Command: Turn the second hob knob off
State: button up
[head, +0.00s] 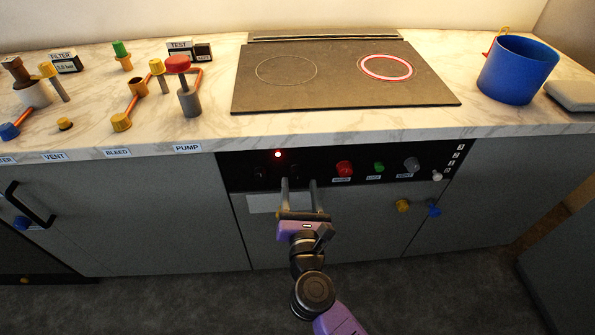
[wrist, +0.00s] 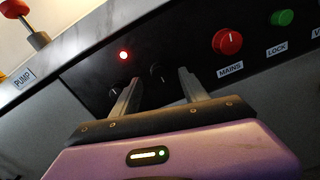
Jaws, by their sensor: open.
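The hob (head: 345,92) is a dark plate in the counter. Its right ring (head: 387,67) glows red and white; the left ring (head: 286,70) is dark. Two dark hob knobs sit on the black front panel below: the first knob (head: 260,174) at the left and the second knob (wrist: 157,71) to its right. My gripper (head: 299,182) is open in front of the panel. In the wrist view, its fingertips (wrist: 158,78) stand either side of the second knob. I cannot tell whether they touch it. The knob's pointer is hard to read.
A red indicator light (head: 278,155) glows above the knobs. A red MAINS knob (head: 344,168), a green LOCK button (head: 379,167) and a grey knob (head: 411,164) lie to the right. A blue pot (head: 517,70) stands on the counter, with valves at the left.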

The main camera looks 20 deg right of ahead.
aim_at(298, 174)
jog(key=shift+x, duration=2.6)
grip_shut()
